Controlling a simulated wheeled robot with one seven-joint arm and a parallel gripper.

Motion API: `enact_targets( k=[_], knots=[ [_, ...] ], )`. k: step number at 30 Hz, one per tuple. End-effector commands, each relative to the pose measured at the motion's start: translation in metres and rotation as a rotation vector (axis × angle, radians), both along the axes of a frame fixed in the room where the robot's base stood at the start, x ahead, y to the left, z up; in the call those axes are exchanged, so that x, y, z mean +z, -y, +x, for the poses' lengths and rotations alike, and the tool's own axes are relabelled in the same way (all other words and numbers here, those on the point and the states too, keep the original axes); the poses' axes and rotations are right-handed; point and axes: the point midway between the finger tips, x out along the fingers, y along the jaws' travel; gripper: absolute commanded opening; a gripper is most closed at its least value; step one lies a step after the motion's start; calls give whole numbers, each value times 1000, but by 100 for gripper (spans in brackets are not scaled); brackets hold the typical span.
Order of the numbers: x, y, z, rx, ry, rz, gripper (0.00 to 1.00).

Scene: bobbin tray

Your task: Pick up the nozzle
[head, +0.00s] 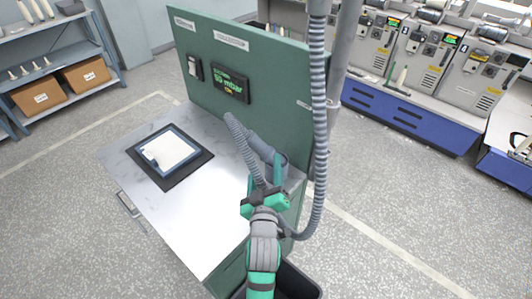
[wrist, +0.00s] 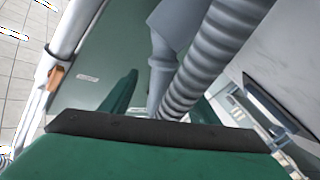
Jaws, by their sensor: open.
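The nozzle (head: 258,146) is a smooth grey piece at the right end of the bench, by the green panel. In the wrist view the smooth grey nozzle (wrist: 166,48) stands ahead, beside a ribbed grey hose (wrist: 212,48). My gripper (head: 264,174) is open, with green fingers pointing toward the panel. In the wrist view the nozzle and hose show in the gap between the fingers (wrist: 163,102). I cannot tell whether either finger touches them. The nozzle's lower part is partly hidden by the hose and my gripper.
The ribbed hose (head: 319,130) hangs from above and loops beside my arm. A green panel (head: 285,75) with a pressure display (head: 231,85) stands behind the bench (head: 205,215). A blue-rimmed tray lies on a dark mat (head: 196,172). A dark bin (head: 300,284) is below.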

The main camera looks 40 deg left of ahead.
Motion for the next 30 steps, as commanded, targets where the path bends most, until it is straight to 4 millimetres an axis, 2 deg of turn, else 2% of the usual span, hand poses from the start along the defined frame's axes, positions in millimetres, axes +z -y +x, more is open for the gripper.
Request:
enact_targets(
  k=[12,20,30],
  knots=[
    [5,-33,39,9,9,-7,55],
    [5,-44,51,9,9,-7,55],
    [4,-71,83,9,9,-6,55]
  ],
)
